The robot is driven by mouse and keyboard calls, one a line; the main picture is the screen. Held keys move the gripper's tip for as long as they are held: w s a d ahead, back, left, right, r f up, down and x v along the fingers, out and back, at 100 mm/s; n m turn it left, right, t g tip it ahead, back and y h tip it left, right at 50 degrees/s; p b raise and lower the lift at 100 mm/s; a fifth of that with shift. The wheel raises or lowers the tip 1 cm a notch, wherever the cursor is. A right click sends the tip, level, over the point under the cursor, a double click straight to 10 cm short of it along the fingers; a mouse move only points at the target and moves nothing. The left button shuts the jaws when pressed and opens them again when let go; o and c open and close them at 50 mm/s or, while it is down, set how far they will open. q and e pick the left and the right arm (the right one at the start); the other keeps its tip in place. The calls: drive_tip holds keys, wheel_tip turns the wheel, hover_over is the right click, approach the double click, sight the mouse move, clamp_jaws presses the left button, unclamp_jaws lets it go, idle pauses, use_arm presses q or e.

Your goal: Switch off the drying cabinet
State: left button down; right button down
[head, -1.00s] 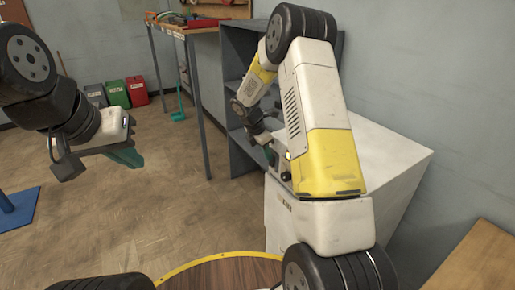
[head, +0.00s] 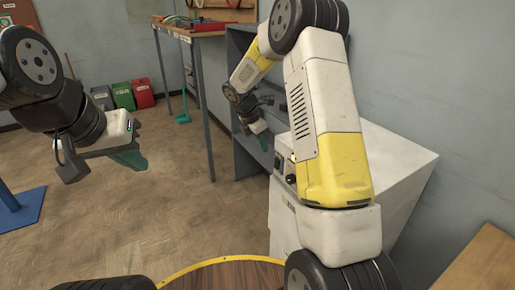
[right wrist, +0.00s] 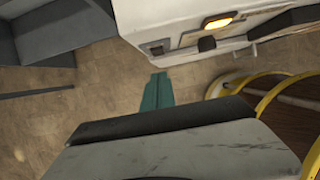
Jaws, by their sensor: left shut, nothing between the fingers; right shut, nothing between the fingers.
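The drying cabinet (head: 385,165) is a white box at the right of the head view, partly hidden behind my right arm. Its front panel (head: 284,168) shows small dark controls. In the right wrist view the cabinet (right wrist: 165,20) carries a glowing amber lamp (right wrist: 218,21), a black knob (right wrist: 207,44) and a small dark switch (right wrist: 157,50). My right gripper (head: 262,139) has teal fingers, shut and empty, in front of the panel and apart from it; the fingers also show in the right wrist view (right wrist: 157,90). My left gripper (head: 132,160) is shut and empty over open floor.
A grey shelf unit (head: 245,150) stands behind the cabinet, with a workbench (head: 195,32) further back. Another wooden surface (head: 485,265) is at lower right.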

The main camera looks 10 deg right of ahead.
drive_tip(key=v, duration=0.3)
drive_tip(key=d+v, duration=0.1)
drive_tip(key=v, duration=0.1)
drive_tip(key=shift+w+r, duration=0.1)
drive_tip(key=shift+w, duration=0.05)
drive_tip(key=s+r+m+t+y, duration=0.25)
drive_tip(key=s+r+m, duration=0.65)
drive_tip(key=s+r, duration=0.45)
drive_tip(key=s+a+r+m+t+y, duration=0.1)
drive_tip(key=s+a+m+t+y, duration=0.1)
drive_tip(key=s+m, duration=1)
drive_tip(key=s+y, duration=0.1)
drive_tip(key=s, duration=0.5)
drive_tip(key=shift+s+r+y, duration=0.3)
drive_tip(key=shift+r+y, duration=0.05)
